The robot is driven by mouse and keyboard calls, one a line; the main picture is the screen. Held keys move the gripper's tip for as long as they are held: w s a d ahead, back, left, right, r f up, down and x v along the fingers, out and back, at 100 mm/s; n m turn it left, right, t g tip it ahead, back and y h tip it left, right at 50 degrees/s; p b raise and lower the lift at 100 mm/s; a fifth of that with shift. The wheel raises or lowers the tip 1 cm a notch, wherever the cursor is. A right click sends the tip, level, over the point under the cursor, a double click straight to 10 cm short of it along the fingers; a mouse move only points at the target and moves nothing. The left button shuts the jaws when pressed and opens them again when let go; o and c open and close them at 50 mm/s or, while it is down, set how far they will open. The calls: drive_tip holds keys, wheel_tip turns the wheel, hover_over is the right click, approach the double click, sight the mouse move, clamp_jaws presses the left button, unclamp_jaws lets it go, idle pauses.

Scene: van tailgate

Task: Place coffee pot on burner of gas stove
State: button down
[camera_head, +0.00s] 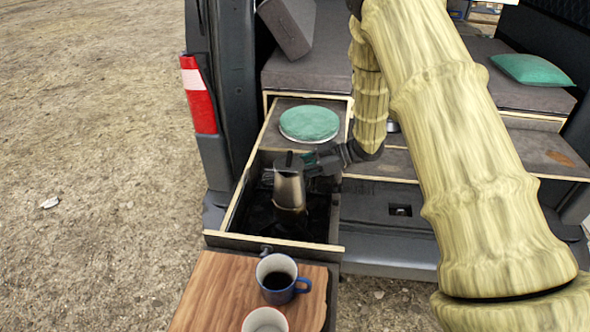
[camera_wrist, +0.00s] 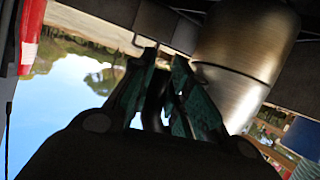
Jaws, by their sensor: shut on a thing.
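The metal coffee pot (camera_head: 289,188) is upright over the dark gas stove (camera_head: 258,217) in the pull-out drawer at the van's tailgate. My gripper (camera_head: 314,163) comes from the right and is shut on the pot's dark handle. In the wrist view, the handle lies between the green fingers of my gripper (camera_wrist: 163,88), and the pot's shiny body (camera_wrist: 242,62) fills the upper right. The burner cannot be made out under the pot. I cannot tell whether the pot's base touches the stove or hangs just above it.
The drawer's wooden rim (camera_head: 240,196) surrounds the stove. In front, a wooden board (camera_head: 215,290) holds a blue mug of dark liquid (camera_head: 278,275) and a pale cup (camera_head: 265,321). A round green-topped item (camera_head: 309,123) stands behind. My arm covers much of the right side.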

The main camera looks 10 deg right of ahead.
drive_tip(key=shift+s+f, duration=0.15)
drive_tip(key=shift+f, duration=0.3)
drive_tip(key=c, duration=1.5)
unclamp_jaws()
drive_tip(key=shift+f, duration=0.15)
drive_tip(key=shift+o, duration=0.7)
drive_tip(key=shift+r, duration=0.6)
drive_tip(key=shift+d+r, duration=0.15)
drive_tip(key=shift+d, duration=0.1)
drive_tip(key=b+v, duration=0.4)
drive_tip(key=v, duration=0.7)
drive_tip(key=shift+d+r, duration=0.2)
